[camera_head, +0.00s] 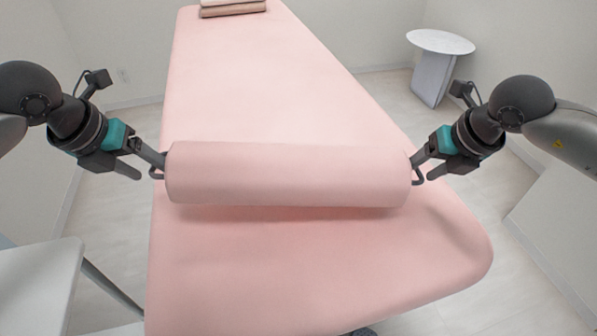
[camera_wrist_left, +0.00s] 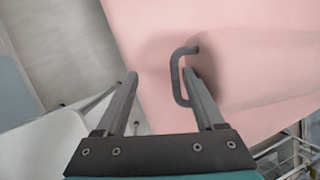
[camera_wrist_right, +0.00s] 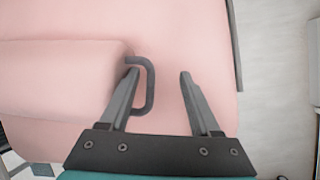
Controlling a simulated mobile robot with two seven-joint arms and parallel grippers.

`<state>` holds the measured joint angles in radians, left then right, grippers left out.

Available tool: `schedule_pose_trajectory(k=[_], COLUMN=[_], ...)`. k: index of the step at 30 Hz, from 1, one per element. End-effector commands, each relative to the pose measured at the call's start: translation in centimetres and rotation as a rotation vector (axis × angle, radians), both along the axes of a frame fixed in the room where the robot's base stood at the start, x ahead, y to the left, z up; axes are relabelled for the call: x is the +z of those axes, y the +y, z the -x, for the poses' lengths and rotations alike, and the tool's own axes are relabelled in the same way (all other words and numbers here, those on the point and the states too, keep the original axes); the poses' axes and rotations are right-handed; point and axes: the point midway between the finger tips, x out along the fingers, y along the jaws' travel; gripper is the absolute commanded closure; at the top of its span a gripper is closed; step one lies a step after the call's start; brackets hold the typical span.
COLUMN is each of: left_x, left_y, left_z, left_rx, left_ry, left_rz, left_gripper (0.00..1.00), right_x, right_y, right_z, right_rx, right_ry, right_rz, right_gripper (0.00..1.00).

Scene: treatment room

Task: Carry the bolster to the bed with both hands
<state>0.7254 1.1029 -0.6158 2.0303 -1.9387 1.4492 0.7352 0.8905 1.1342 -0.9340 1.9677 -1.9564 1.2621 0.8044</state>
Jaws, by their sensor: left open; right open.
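The bolster (camera_head: 288,174) is a long pink cylinder lying crosswise over the near part of the pink bed (camera_head: 265,80). A shadow runs under its near side; I cannot tell whether it touches the bed. Each end has a dark loop handle. My left gripper (camera_head: 147,168) is open at the left end, with one finger apparently inside the left handle (camera_wrist_left: 176,78) and the other outside, apart from it. My right gripper (camera_head: 423,168) is open at the right end, with its fingers likewise on either side of the right handle's bar (camera_wrist_right: 151,88).
Folded towels (camera_head: 233,8) lie at the bed's far end. A round white side table (camera_head: 440,42) stands at the far right. A white surface (camera_head: 38,285) is at the lower left. The bed's middle is clear.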

Motion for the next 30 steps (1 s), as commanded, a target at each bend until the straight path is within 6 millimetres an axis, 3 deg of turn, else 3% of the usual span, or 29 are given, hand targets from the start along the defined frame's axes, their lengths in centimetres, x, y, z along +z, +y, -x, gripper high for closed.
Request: schedule_pose_trajectory(k=[3, 9, 21, 30], left_x=[0.1, 0.1, 0.1, -0.1], left_y=[-0.5, -0.5, -0.2, 2.2], left_z=[0.0, 0.0, 0.0, 0.0], left_rx=[-0.010, -0.009, -0.006, -0.001], left_ry=[-0.003, -0.003, -0.002, 0.000], left_rz=[0.013, 0.011, 0.009, 0.004], left_gripper=[0.14, 0.14, 0.14, 0.14], right_x=[1.7, 3.1, 3.2, 2.5], right_y=[0.1, -0.2, -0.3, -0.5], right_z=[0.7, 1.3, 1.4, 1.4], right_rx=[0.008, 0.008, 0.006, 0.002], right_ry=[-0.005, -0.003, -0.001, -0.001], right_rz=[-0.009, -0.009, -0.006, -0.003], right_gripper=[0.20, 0.20, 0.20, 0.20])
